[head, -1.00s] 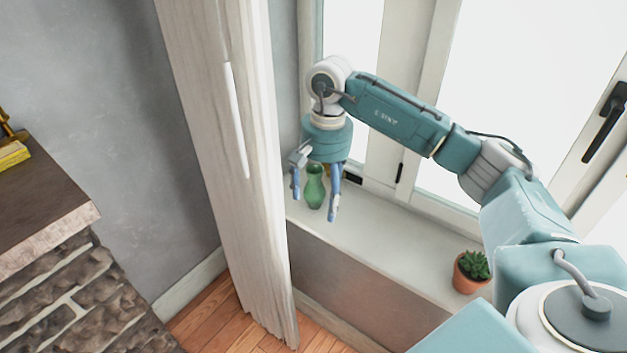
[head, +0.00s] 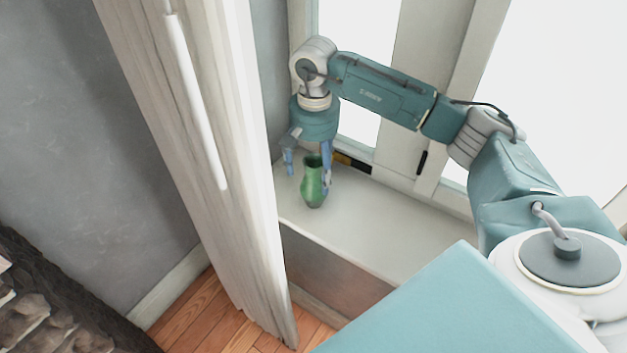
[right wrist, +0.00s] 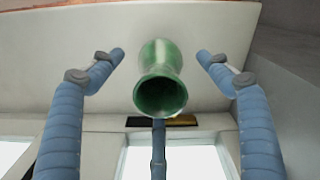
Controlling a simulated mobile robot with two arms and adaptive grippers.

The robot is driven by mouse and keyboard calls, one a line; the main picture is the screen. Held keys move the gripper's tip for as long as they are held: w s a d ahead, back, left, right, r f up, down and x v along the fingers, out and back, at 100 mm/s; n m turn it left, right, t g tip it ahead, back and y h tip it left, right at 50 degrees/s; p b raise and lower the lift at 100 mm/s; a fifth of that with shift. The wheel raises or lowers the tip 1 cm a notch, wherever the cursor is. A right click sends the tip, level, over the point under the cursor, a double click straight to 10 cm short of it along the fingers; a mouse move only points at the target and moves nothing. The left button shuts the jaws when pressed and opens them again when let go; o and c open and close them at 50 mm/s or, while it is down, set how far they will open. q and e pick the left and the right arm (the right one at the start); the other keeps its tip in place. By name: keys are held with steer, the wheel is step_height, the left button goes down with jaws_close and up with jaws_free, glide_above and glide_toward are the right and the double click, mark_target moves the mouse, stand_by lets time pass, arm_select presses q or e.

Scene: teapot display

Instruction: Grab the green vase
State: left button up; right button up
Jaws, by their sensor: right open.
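The green vase (head: 313,184) stands upright on the white window sill. In the right wrist view the vase (right wrist: 160,90) shows its open mouth, centred between two blue fingers. My right gripper (head: 307,170) is open, its fingers pointing down. In the right wrist view my right gripper (right wrist: 170,65) has one finger on each side of the vase, with a clear gap on both sides. In the head view one finger shows left of the vase and the other just right of it, partly hidden. My left gripper does not show.
The window sill (head: 365,220) runs right from the vase. The window frame (head: 430,90) rises behind. A small black and yellow object (head: 352,162) lies behind the vase, also in the right wrist view (right wrist: 165,121).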

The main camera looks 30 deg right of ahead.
mark_target(314, 187)
steer(key=shift+s+f, duration=0.1)
steer(key=shift+f, duration=0.4)
step_height(314, 187, down, 5)
steer(key=shift+p, duration=1.15)
steer(key=shift+f, duration=0.45)
steer(key=shift+c, duration=0.3)
steer(key=shift+r, duration=0.1)
steer(key=c, duration=1.5)
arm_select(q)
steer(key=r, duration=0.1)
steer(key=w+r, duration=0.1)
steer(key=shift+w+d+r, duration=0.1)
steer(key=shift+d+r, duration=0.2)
arm_select(e)
steer(key=shift+o, duration=0.2)
steer(key=shift+w+r, duration=0.1)
steer(key=shift+w, duration=0.1)
